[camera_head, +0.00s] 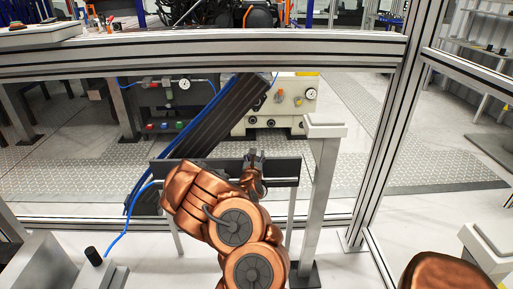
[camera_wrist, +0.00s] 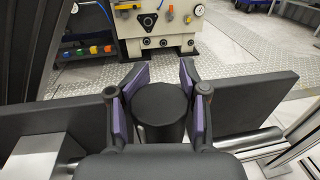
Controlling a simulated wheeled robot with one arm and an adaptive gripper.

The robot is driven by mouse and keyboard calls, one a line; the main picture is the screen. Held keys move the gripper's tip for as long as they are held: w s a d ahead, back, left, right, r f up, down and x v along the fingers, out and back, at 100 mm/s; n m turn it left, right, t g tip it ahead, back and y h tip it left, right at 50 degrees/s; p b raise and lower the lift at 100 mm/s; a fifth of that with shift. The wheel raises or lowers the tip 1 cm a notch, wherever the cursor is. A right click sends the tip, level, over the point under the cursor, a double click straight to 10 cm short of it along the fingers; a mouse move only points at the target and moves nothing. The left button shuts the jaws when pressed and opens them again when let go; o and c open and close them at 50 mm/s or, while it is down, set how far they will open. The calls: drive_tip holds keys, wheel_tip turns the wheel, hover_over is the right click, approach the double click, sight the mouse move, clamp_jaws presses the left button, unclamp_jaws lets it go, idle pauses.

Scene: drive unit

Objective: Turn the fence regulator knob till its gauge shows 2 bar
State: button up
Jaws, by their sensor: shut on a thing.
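In the wrist view a black round knob (camera_wrist: 160,105) stands between the two fingers of my gripper (camera_wrist: 160,92), with a purple-lined pad at each side of it. The gripper is shut on this knob. I cannot tell which gauge belongs to this knob. The dials in view, such as the white one on the cream machine (camera_head: 311,94), are too small to read.
A light post (camera_head: 323,185) stands close right of my gripper. Aluminium fence beams (camera_head: 215,52) frame the place. A blue hose (camera_head: 122,226) runs from the panel toward a black-topped grey block (camera_head: 94,256) at lower left. Another dial (camera_head: 185,84) sits behind the fence.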

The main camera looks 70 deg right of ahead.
drive_tip(key=shift+w+a+r+n+t+y+p, duration=0.15)
drive_tip(key=shift+n+t+y+p, duration=0.2)
drive_tip(key=shift+n+t+p, duration=0.35)
drive_tip(key=shift+w+d+f+n+t+y+p, duration=0.1)
drive_tip(key=shift+n+t+y+p, duration=0.3)
drive_tip(key=shift+t+p, duration=0.45)
drive_tip(key=shift+w+a+t, duration=0.1)
drive_tip(key=shift+t, duration=0.25)
drive_tip(key=o, duration=0.9)
drive_tip(key=shift+v, duration=3.7)
drive_tip(key=shift+r, duration=0.2)
